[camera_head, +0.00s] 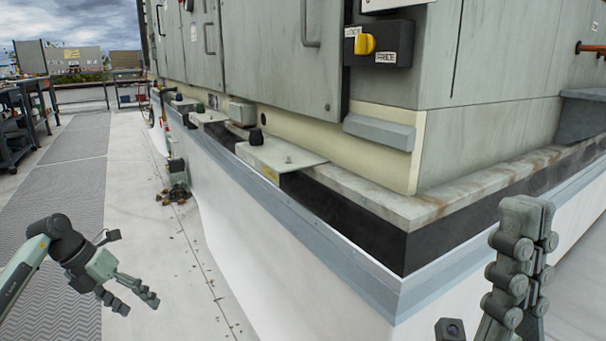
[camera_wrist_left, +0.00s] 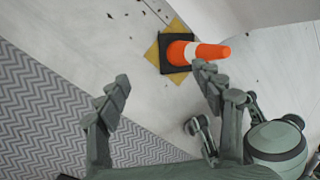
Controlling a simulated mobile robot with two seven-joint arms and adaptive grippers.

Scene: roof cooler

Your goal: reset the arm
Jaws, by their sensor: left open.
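My left gripper (camera_head: 140,304) is at the lower left of the head view, its two fingers apart and nothing between them. In the left wrist view the left gripper (camera_wrist_left: 163,77) also shows spread, empty fingers above the floor. My right gripper (camera_head: 530,207) stands at the lower right of the head view with its fingers pointing up. Its fingers overlap in this view, so I cannot tell how far apart they are. Nothing is visibly held by it.
A large grey cabinet (camera_head: 500,125) stands on a curb with a metal ledge (camera_head: 388,280), close to my right gripper. It has a yellow switch handle (camera_head: 365,43). An orange cone (camera_wrist_left: 211,52) stands beyond the left fingers. The floor around the left gripper is mostly clear.

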